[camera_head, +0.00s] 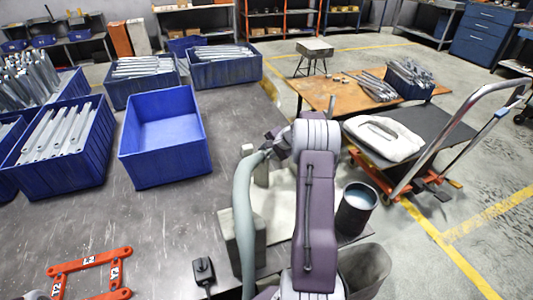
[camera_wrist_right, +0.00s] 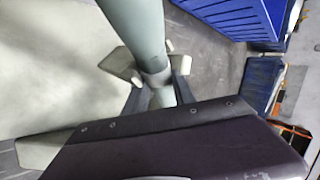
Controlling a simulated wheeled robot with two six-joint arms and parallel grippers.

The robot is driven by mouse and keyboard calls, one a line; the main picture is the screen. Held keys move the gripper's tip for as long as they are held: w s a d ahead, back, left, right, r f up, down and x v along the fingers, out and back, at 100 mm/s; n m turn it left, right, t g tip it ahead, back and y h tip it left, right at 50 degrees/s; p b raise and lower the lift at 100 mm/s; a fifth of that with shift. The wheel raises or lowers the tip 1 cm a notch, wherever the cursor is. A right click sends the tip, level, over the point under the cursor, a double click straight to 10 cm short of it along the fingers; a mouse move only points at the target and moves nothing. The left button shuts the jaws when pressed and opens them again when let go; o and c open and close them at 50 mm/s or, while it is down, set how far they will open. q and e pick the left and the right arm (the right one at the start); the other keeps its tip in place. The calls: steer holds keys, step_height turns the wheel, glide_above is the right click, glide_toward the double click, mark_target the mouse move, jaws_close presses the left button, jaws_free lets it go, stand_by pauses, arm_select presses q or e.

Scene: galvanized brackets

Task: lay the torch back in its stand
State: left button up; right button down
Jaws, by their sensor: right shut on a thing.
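The torch (camera_head: 242,215) is a long, curved grey-green tube. In the head view it runs from my right gripper (camera_head: 272,149) down to the bottom edge. My right gripper (camera_wrist_right: 158,92) is shut on the torch, which fills the upper middle of the right wrist view (camera_wrist_right: 140,35). Pale grey blocks, seemingly the stand (camera_head: 229,240), are beside and under the tube. A pale block (camera_wrist_right: 120,66) also shows behind the tube in the wrist view. I cannot tell whether the torch touches it. My right forearm hides part of the area.
An empty blue bin (camera_head: 165,165) and bins of metal brackets stand left on the dark table (camera_head: 150,235). An orange frame (camera_head: 90,260) and a small black box (camera_head: 203,270) lie in front. A dark pot (camera_head: 356,208) is right of my arm.

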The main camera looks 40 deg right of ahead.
steer(key=c, duration=1)
jaws_free()
steer(key=shift+c, duration=0.2)
steer(key=v, duration=0.9)
steer(key=shift+d, duration=0.25)
steer(key=shift+f, duration=0.15)
